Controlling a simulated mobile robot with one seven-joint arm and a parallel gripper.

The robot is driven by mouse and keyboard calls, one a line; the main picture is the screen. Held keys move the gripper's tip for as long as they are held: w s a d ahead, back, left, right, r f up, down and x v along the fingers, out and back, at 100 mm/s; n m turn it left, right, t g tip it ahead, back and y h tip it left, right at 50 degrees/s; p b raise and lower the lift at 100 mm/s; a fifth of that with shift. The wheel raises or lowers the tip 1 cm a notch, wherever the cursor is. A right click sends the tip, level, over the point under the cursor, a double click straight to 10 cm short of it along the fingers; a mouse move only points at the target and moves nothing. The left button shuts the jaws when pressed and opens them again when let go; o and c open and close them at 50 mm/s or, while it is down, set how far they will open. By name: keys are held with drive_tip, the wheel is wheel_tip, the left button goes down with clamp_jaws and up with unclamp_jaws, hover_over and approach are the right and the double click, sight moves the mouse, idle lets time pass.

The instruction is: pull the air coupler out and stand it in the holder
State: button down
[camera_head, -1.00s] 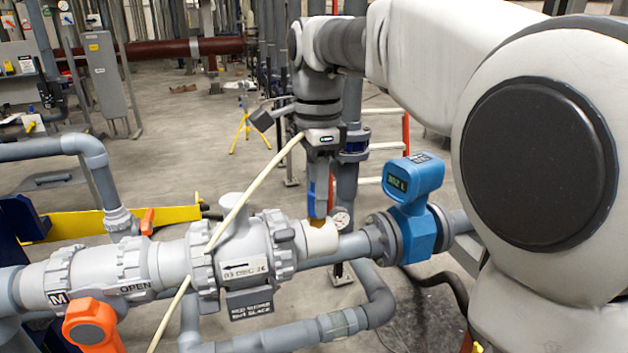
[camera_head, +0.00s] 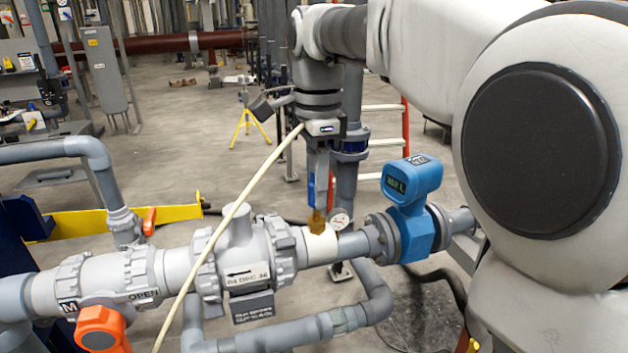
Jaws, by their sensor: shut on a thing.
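My gripper (camera_head: 320,188) points down over the white pipe fitting (camera_head: 320,246), its fingers shut on the air coupler. The coupler shows as a brass lower part (camera_head: 317,222) below the fingertips, upright, with a blue strip at its left side. Its bottom end is at the top of the white fitting; I cannot tell whether it is still seated inside. A cream hose (camera_head: 228,218) runs from beside my gripper down to the lower left, in front of the pipe. I cannot make out the holder.
A grey valve body (camera_head: 240,258) and an orange handle (camera_head: 101,330) are left. A yellow bar (camera_head: 125,217) lies behind the pipe.

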drive_tip(key=shift+r+p, duration=1.1)
drive_tip(key=shift+r, duration=0.25)
